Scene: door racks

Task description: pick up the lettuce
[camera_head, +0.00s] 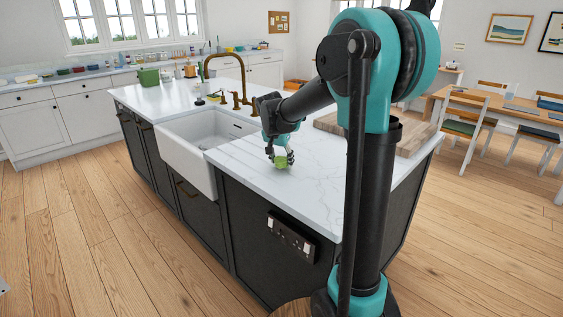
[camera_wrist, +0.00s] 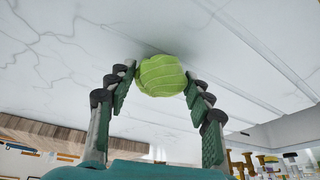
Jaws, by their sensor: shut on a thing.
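The lettuce (camera_wrist: 162,76) is a round, light green head. In the wrist view it sits between the two fingertips of my gripper (camera_wrist: 160,84), which is shut on it. In the head view the lettuce (camera_head: 281,163) shows at the tip of my gripper (camera_head: 280,156), at the white marble top of the kitchen island (camera_head: 262,178). Whether it still touches the countertop I cannot tell. Its far side is hidden.
A white sink (camera_head: 200,145) with a brass tap (camera_head: 236,90) lies left of my gripper. A wooden board (camera_head: 405,139) is on the island to the right, partly behind my arm. The marble around the lettuce is clear. A dining table (camera_head: 520,110) stands farther right.

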